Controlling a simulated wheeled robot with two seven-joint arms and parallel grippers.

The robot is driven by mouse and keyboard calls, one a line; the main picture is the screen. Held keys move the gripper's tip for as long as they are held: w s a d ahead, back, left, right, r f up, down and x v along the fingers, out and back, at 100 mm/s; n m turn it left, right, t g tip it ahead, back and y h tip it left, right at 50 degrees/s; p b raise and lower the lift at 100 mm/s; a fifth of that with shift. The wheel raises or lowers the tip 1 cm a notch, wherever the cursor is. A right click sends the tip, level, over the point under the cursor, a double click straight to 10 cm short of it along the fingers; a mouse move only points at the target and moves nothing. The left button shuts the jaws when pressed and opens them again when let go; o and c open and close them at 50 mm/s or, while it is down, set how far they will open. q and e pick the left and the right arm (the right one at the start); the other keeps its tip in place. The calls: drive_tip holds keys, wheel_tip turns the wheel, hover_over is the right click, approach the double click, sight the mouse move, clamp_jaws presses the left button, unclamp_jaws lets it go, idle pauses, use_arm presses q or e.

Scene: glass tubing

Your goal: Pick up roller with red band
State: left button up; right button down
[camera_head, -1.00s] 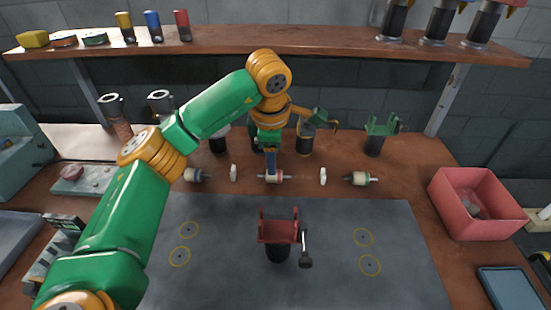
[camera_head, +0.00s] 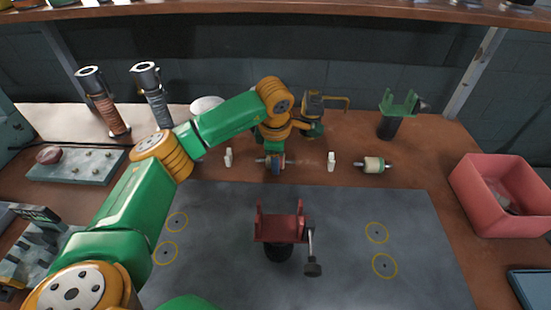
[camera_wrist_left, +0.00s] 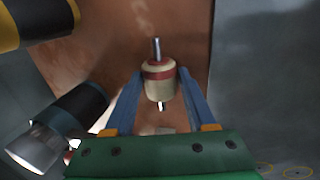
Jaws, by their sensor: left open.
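The roller with the red band (camera_wrist_left: 158,88) is a cream cylinder with a metal shaft at each end. In the left wrist view it lies between the two blue fingers of my left gripper (camera_wrist_left: 160,76), which is open with a gap visible beside the roller. In the head view my left gripper (camera_head: 276,165) is down at the middle of the bench, in front of this roller and hiding most of it. Whether a finger touches the roller I cannot tell. My right gripper is out of view.
Another roller (camera_head: 374,164) lies to the right. White blocks (camera_head: 331,161) (camera_head: 229,157) stand either side of my gripper. A red cradle (camera_head: 281,230) stands on the grey mat (camera_head: 340,270). A green cradle (camera_head: 398,108) is behind, a pink bin (camera_head: 480,205) at right.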

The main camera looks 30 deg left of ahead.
use_arm(q)
clamp_jaws()
drive_tip(key=shift+r, duration=0.15)
